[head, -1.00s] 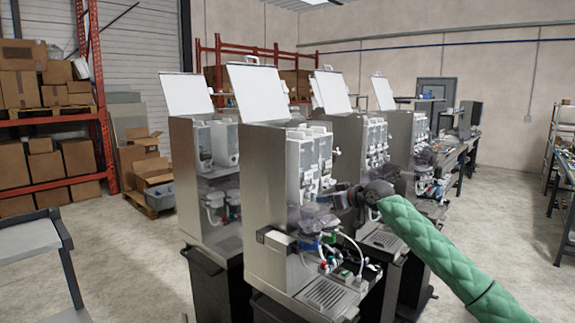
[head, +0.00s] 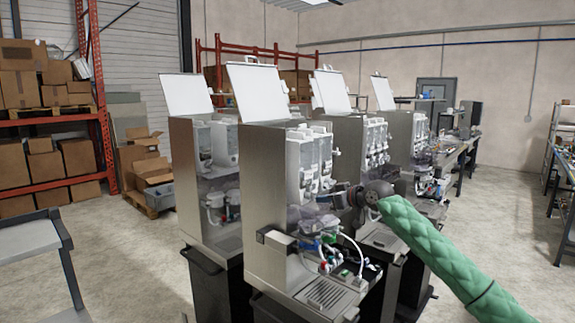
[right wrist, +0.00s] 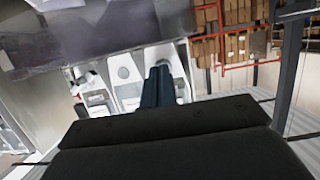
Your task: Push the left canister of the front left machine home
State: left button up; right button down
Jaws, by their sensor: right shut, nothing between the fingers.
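The nearest machine (head: 262,190) is a tall grey dispenser with its white lid (head: 258,92) raised. White canisters stand side by side in its upper front; the left one (head: 294,158) and the one beside it (head: 325,152) show in the head view. My right gripper (head: 322,201) is in front of this machine, just below the canisters. In the right wrist view its dark fingers (right wrist: 158,86) are shut and empty, pointing at the white canister fronts (right wrist: 126,72). The fingers overlap one canister; I cannot tell whether they touch it. My left gripper is not in view.
Below the canisters are clear bowls, hoses and a drip tray (head: 325,294). Another open-lidded machine (head: 205,190) stands to the left, and more (head: 365,140) stand behind on the right. Open floor (head: 500,215) lies to the right.

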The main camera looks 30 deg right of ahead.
jog(key=shift+w, duration=0.1)
jog(key=shift+w+a+p, duration=0.3)
jog(key=shift+w+p, duration=0.05)
jog(key=shift+w, duration=0.3)
jog(key=shift+w+a+p, duration=0.25)
jog(key=shift+w+p, duration=0.05)
jog(key=shift+w, duration=0.35)
